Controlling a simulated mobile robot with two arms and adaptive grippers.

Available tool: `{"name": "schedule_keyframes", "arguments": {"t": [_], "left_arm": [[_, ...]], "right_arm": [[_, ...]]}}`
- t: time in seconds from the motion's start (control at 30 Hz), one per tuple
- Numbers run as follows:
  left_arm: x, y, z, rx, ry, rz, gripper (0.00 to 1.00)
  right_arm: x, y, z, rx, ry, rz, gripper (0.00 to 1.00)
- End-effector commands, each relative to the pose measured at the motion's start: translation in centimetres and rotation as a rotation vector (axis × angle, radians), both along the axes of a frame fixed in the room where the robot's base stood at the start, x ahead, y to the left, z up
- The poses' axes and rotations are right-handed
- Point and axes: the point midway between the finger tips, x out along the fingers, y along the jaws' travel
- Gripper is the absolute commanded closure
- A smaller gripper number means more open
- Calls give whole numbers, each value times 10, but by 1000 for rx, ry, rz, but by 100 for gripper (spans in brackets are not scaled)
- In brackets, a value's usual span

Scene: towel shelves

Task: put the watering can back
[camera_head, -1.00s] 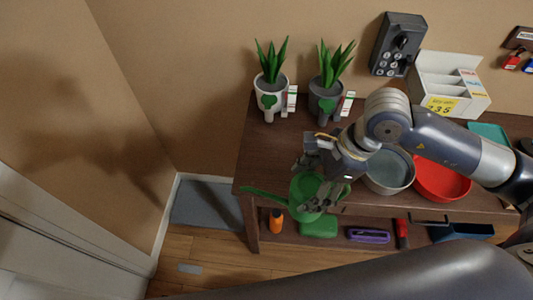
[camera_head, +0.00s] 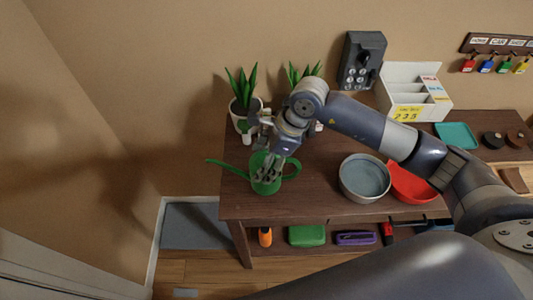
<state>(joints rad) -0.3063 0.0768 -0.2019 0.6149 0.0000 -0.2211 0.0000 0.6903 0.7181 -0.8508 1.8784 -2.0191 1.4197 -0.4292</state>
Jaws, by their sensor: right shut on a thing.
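The green watering can (camera_head: 265,184) is at the left front part of the wooden table's top, its long spout pointing left and its handle loop to the right. My right gripper (camera_head: 268,172) comes down from above and is shut on the watering can, hiding part of its top. Whether the can touches the tabletop or hangs just above it, I cannot tell. My left gripper is not in view.
Two potted plants (camera_head: 243,92) stand behind the can, partly hidden by my arm. A grey bowl (camera_head: 365,180) and a red bowl (camera_head: 410,186) are to the right. The lower shelf holds a green box (camera_head: 306,236) and a purple item (camera_head: 355,238). The table's left edge is close to the can.

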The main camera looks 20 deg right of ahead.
Motion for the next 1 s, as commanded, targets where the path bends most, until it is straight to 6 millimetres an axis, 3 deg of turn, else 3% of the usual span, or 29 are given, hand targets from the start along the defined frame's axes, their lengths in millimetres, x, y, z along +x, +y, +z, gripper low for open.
{"name": "schedule_keyframes", "arguments": {"t": [0.1, 0.23, 0.5, 0.63, 0.9, 0.93, 1.0], "left_arm": [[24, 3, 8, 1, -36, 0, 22], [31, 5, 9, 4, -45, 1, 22], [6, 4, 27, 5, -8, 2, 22], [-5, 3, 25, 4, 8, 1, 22], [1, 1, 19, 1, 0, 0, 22], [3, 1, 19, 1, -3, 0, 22], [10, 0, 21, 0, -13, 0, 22]], "right_arm": [[14, 0, 1, 2, -1, -2, 93], [19, 0, -2, 2, -1, 0, 93], [18, 1, -30, 2, 3, -1, 93], [19, 1, -37, 2, -1, 0, 93], [19, 0, -41, 1, -2, 1, 93], [18, 0, -42, -1, 0, 0, 27], [18, 0, -40, -1, 0, 0, 11]]}}
